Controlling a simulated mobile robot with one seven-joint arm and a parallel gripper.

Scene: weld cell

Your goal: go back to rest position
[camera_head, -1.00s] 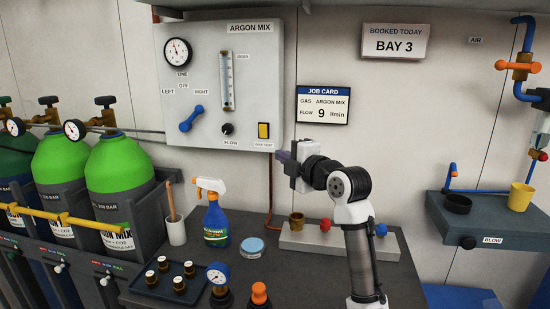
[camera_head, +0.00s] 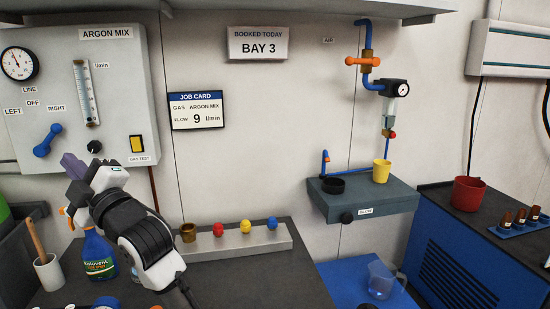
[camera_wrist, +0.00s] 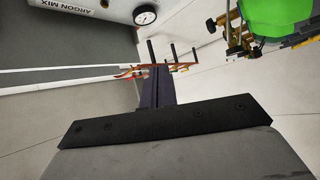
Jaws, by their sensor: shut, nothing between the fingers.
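My gripper (camera_head: 75,165) is in the left of the head view, raised on my arm in front of the lower part of the argon mix panel (camera_head: 130,60). Its purple-grey fingers are shut together with nothing between them. They also show shut in the wrist view (camera_wrist: 157,85), pointing away from the dark gripper body. In the head view the gripper covers the top of the blue spray bottle (camera_head: 97,258). The panel's blue lever (camera_head: 47,140) and yellow gas test switch (camera_head: 137,144) are clear of the fingers.
A strip with coloured knobs (camera_head: 255,244) lies at the bench back. To the right are a grey wall shelf (camera_head: 390,202) with a yellow cup, a clear jug (camera_head: 382,282) and a red pot (camera_head: 467,192). A green cylinder (camera_wrist: 282,18) shows in the wrist view.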

